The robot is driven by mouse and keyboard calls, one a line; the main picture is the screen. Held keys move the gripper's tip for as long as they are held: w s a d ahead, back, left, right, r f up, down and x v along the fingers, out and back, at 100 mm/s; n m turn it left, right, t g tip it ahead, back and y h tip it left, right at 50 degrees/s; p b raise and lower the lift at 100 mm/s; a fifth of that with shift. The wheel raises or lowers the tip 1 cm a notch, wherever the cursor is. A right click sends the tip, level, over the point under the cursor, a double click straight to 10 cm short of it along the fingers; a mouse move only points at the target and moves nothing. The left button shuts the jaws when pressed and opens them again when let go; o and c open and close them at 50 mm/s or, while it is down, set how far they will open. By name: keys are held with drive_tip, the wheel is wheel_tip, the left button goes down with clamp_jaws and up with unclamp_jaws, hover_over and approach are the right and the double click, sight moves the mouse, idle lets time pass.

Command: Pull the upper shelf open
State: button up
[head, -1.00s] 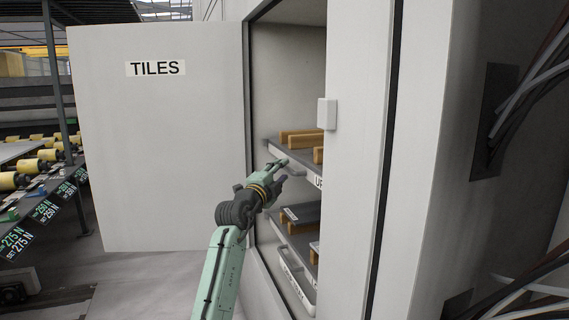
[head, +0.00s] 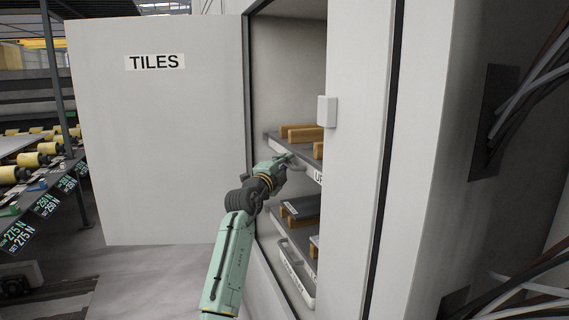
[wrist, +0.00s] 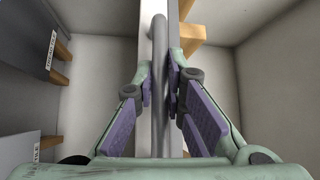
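The upper shelf (head: 277,142) is a grey drawer-like board inside the cabinet, with a partly hidden label on its front. Its bar handle (wrist: 158,60) is a grey tube, which also shows in the head view (head: 301,163). My gripper (wrist: 159,88) has a fingertip pad on each side of the handle, close against it, and appears shut on it. In the head view my gripper (head: 288,160) is at the shelf's front and hides part of the handle. The shelf sits inside the cabinet opening.
A lower shelf (head: 298,274) with its own handle is below. Wooden pieces (head: 301,133) lie on the upper shelf. The open cabinet door marked TILES (head: 155,150) stands left. The cabinet's right front panel (head: 355,200) hides part of the shelves. A roller bench (head: 40,185) is far left.

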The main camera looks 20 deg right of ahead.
clamp_jaws()
drive_tip(key=shift+a+f, duration=0.1)
idle(0.3)
drive_tip(key=s+a+b, duration=0.1)
drive_tip(key=a+b, duration=0.7)
drive_tip(key=a, duration=2.3)
drive_tip(key=shift+b, duration=0.3)
drive_tip(key=shift+a, duration=0.1)
drive_tip(key=o, duration=0.6)
unclamp_jaws()
